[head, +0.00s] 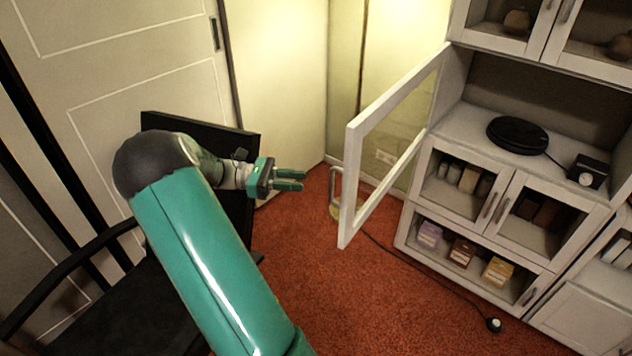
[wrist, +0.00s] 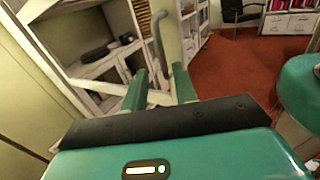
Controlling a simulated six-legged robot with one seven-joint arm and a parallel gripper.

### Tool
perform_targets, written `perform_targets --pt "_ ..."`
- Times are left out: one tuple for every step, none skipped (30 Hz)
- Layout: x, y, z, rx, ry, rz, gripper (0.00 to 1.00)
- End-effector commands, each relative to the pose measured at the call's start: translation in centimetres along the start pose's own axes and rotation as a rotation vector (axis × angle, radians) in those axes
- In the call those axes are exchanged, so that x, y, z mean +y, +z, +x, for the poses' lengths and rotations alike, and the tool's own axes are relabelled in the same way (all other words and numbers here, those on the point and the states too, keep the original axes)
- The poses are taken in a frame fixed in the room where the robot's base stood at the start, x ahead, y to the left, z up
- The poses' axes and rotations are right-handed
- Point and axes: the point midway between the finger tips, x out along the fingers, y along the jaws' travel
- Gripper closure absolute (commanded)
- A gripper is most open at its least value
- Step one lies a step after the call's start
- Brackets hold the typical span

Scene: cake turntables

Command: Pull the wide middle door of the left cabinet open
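The wide middle door (head: 352,190) is a white frame with a glass pane. In the head view it stands swung wide open, out from the left side of the white left cabinet (head: 470,118). Its grey bar handle (head: 333,187) is on the free edge, and shows in the wrist view (wrist: 159,38) just beyond my fingertips. The middle compartment behind it is exposed. My gripper (head: 303,180) is left of the handle, with its green fingers apart and nothing between them. In the wrist view my gripper (wrist: 159,76) is also open and empty.
A black round object (head: 517,134) and a small black box (head: 588,172) stand in the middle compartment. Smaller glass doors (head: 490,206) below are shut. A black chair (head: 90,305) stands at lower left. A cable crosses the red carpet (head: 385,305), which is mostly clear.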

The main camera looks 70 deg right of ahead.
Motion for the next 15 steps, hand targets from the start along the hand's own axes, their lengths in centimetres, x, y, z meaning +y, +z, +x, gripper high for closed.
perform_targets --pt "0.0 -0.1 -1.1 0.001 0.003 0.001 0.71" --pt "0.0 -0.1 -1.6 0.0 0.003 0.001 0.71" --pt "0.0 0.0 -2.2 -0.001 0.002 0.001 0.71" --pt "0.1 0.0 -2.6 0.0 0.002 0.001 0.71" --pt "0.1 0.0 -3.0 0.0 0.002 0.001 0.71" --pt "0.0 0.0 -3.4 0.0 0.0 0.0 0.71" --pt "0.0 0.0 -3.7 0.0 0.0 0.0 0.71" --pt "0.0 0.0 -3.9 0.0 0.0 0.0 0.71" --pt "0.0 0.0 -4.1 0.0 0.0 0.0 0.71" --pt "0.0 0.0 -4.2 0.0 0.0 0.0 0.71" --pt "0.0 0.0 -4.2 0.0 0.0 0.0 0.71" --pt "0.0 0.0 -4.2 0.0 0.0 0.0 0.71" --pt "0.0 0.0 -4.2 0.0 0.0 0.0 0.71" --pt "0.0 0.0 -4.2 0.0 0.0 0.0 0.71" --pt "0.0 0.0 -4.2 0.0 0.0 0.0 0.71"
